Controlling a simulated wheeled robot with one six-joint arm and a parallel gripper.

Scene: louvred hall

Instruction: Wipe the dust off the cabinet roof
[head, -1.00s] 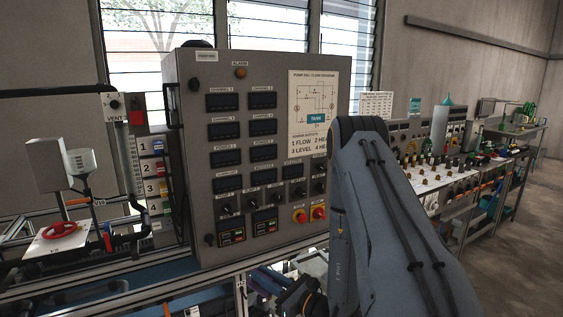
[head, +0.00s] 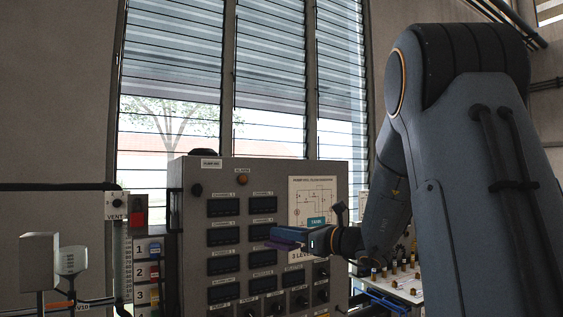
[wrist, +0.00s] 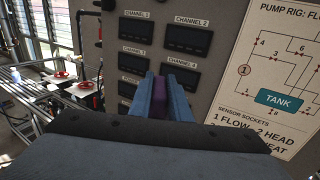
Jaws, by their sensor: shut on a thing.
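The grey cabinet (head: 190,262) stands upright in front of the windows in the head view. Its front carries several dark displays and a pump diagram. Its roof shows only as a thin top edge, so dust on it cannot be seen. My gripper (head: 280,239) is in front of the cabinet's face, below roof level. Its blue fingers are shut on a small purple thing (wrist: 162,101), which is mostly hidden between them; I cannot tell whether it is a cloth or a pad. In the wrist view the fingers point toward the channel displays.
A dark rounded thing (head: 203,154) shows at the roof's back left. The louvred windows (head: 270,90) are behind. A numbered panel (head: 150,270) stands left, and a bench with knobs (head: 405,283) right.

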